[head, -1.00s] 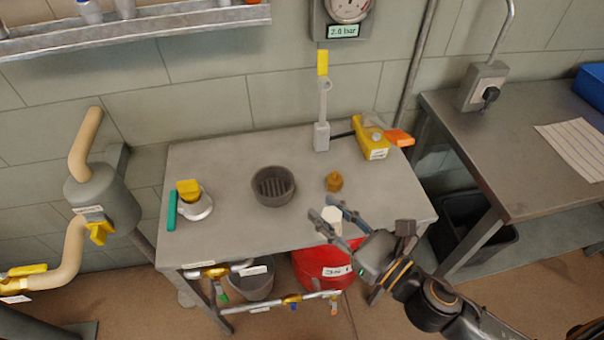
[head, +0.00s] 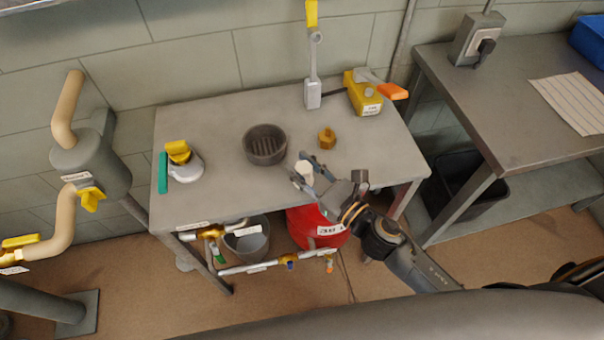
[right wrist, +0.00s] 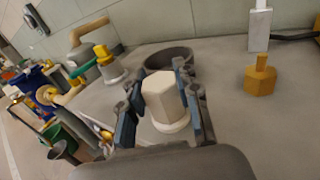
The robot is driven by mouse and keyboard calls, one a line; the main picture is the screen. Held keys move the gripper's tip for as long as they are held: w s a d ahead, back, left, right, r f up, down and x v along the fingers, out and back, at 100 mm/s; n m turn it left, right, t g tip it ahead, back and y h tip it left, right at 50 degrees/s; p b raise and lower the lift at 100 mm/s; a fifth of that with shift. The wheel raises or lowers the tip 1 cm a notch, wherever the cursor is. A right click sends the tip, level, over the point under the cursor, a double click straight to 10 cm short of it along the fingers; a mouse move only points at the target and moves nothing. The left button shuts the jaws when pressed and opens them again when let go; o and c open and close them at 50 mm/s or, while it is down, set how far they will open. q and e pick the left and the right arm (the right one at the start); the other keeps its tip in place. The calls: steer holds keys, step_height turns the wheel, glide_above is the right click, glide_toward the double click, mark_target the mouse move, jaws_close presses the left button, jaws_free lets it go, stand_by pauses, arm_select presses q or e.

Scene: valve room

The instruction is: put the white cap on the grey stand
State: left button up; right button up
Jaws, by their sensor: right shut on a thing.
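The white cap (head: 304,168) is a pale, faceted piece. In the right wrist view the white cap (right wrist: 162,100) stands upright between the fingers, with a round flange at its lower end. My right gripper (head: 308,180) is shut on it near the front edge of the grey table (head: 220,205); whether the cap touches the top is unclear. The right gripper also shows in the wrist view (right wrist: 160,110). I cannot tell for sure which thing is the grey stand; a grey-white round base (head: 188,172) with a yellow top is at the table's left. My left gripper is out of view.
A lever post (head: 313,92) and a yellow tool (head: 362,92) stand at the back. A green piece (head: 163,172) is at the left.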

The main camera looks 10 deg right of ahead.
steer(key=shift+w+f, duration=0.3)
steer(key=shift+w+f+b, duration=0.2)
steer(key=shift+f+b, duration=0.4)
steer(key=shift+f, duration=1.2)
steer(key=shift+d, duration=0.1)
steer(key=shift+f, duration=0.15)
steer(key=o, duration=0.9)
steer(key=shift+c, duration=0.2)
steer(key=b+v, duration=0.3)
steer(key=v, duration=0.9)
